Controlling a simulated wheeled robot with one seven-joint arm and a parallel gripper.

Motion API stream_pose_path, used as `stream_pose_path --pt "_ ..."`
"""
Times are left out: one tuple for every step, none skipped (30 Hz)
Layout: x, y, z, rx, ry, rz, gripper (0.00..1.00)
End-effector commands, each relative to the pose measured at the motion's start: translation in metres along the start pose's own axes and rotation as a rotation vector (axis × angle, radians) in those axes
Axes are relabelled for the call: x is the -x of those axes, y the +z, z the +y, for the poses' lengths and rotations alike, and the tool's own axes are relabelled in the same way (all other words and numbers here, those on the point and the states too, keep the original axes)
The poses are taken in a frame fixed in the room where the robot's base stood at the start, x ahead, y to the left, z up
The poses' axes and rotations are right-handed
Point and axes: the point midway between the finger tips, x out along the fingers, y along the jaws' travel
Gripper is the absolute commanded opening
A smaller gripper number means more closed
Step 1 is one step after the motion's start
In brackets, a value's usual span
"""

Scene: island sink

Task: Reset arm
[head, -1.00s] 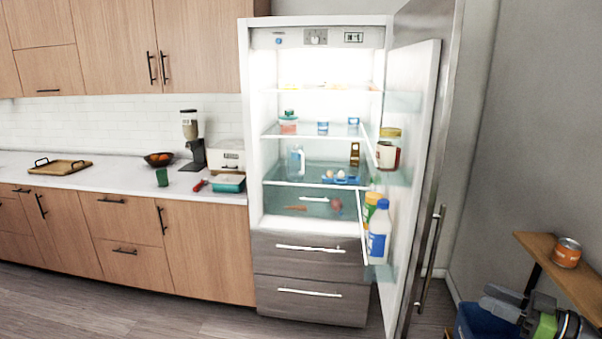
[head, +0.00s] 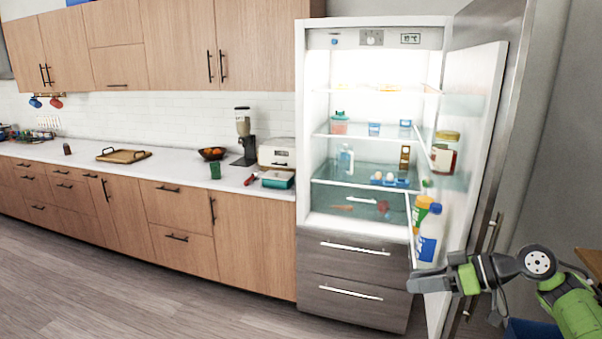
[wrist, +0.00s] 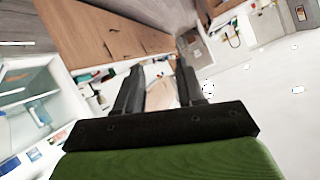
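My gripper (head: 412,280) is at the lower right in the head view, at the end of my green and grey arm. It overlaps the lower part of the open fridge door (head: 478,150) in the picture; I cannot tell whether they touch. In the wrist view, the two dark fingers of my gripper (wrist: 158,74) stand apart with nothing held between them. The wrist view is tilted, with wooden cabinets beyond the fingers.
The open fridge (head: 302,150) holds food on several shelves, and bottles (head: 430,235) stand in its door. A counter (head: 100,165) on the left bears a tray (head: 124,156), a fruit bowl (head: 212,153) and a dispenser (head: 243,135). The floor (head: 130,270) at left is clear.

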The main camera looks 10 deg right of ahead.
Motion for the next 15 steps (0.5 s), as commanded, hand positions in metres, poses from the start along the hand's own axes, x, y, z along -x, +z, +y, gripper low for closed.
stream_pose_path --pt "-0.036 -0.013 -0.022 -0.018 -0.029 -0.112 0.38" --pt "-0.056 -0.017 -0.035 -0.040 -0.035 -0.183 0.38" --pt "-0.080 -0.020 -0.054 -0.068 -0.030 -0.275 0.38" --pt "-0.095 -0.021 -0.068 -0.090 -0.017 -0.340 0.38" --pt "-0.108 -0.020 -0.082 -0.109 0.002 -0.403 0.38" --pt "-0.123 -0.018 -0.101 -0.129 0.036 -0.478 0.38" --pt "-0.132 -0.016 -0.115 -0.144 0.068 -0.528 0.38" --pt "-0.138 -0.013 -0.128 -0.156 0.105 -0.575 0.38" --pt "-0.143 -0.009 -0.146 -0.170 0.160 -0.626 0.38" --pt "-0.145 -0.005 -0.159 -0.180 0.206 -0.657 0.38" --pt "-0.145 -0.002 -0.172 -0.187 0.252 -0.682 0.38" --pt "-0.143 0.003 -0.189 -0.197 0.319 -0.704 0.38" --pt "-0.140 0.008 -0.201 -0.204 0.369 -0.714 0.38" --pt "-0.135 0.012 -0.212 -0.210 0.418 -0.718 0.38" --pt "-0.127 0.018 -0.227 -0.220 0.483 -0.711 0.38"
